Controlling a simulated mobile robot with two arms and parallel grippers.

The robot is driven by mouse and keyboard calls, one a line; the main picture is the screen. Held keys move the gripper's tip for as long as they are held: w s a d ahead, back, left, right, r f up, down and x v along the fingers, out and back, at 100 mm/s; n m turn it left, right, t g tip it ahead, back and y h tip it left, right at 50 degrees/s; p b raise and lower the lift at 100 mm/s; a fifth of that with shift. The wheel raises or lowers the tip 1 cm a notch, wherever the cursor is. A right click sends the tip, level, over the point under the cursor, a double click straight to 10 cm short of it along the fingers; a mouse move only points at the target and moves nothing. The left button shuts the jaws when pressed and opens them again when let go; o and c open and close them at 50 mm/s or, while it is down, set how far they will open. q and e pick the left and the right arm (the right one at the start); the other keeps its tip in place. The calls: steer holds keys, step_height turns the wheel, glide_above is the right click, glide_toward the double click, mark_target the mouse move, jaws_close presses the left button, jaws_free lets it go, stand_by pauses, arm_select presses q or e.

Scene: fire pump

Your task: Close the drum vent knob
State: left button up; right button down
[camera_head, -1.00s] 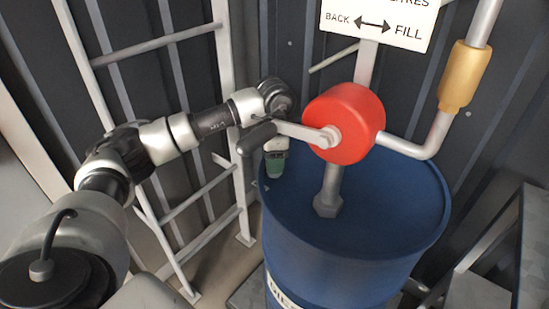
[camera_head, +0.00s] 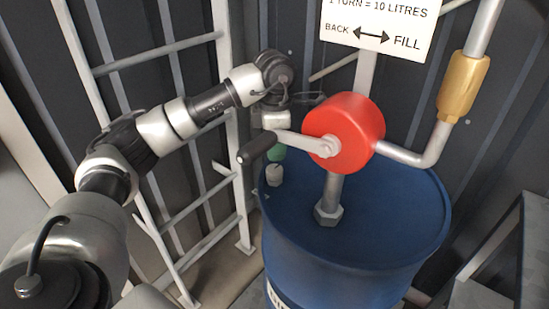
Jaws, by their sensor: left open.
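The blue drum (camera_head: 350,245) stands at centre right. A small pale knob (camera_head: 274,175), apparently the vent knob, sits on the drum top near its left edge. My left arm reaches in from the left, and its wrist is above that edge. My left gripper (camera_head: 277,152) hangs down with a green part just above the knob. The crank partly hides it, so its fingertips and any contact with the knob are unclear. It is open. My right gripper is not in view.
A red pump (camera_head: 350,128) stands on a pipe in the drum. Its crank handle (camera_head: 258,144) juts left, close in front of my left gripper. A white ladder frame (camera_head: 236,180) is behind my arm. A sign (camera_head: 378,25) hangs above the pump.

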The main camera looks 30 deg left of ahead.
arm_select(q)
steer(key=shift+r, duration=1.7)
